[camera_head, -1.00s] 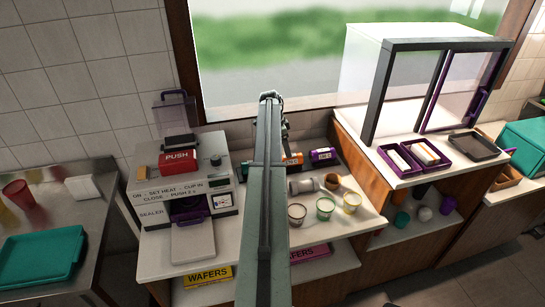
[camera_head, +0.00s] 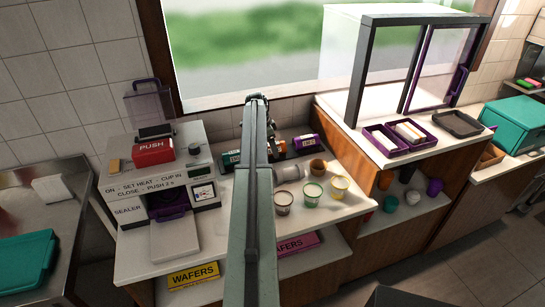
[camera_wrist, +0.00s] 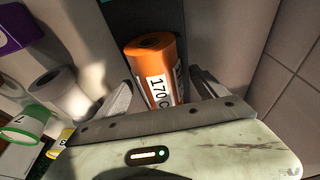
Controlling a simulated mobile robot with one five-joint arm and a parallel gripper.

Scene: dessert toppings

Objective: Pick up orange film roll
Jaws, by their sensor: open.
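The orange film roll (camera_wrist: 151,62) stands in the wrist view with a white label reading "170 C" facing me. My gripper (camera_wrist: 162,88) is open, with one finger to the left of the roll and one to the right. The roll lies between the fingers or just beyond their tips; I cannot tell whether either finger touches it. In the head view my arm hides nearly all of the orange roll and my gripper.
A purple roll (camera_head: 306,143) stands to the right and a teal roll (camera_head: 231,159) to the left. A grey cylinder (camera_head: 288,172) and several cups are in front. The sealer (camera_head: 157,183) stands left on the counter. A tiled wall (camera_wrist: 292,62) is close on the right.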

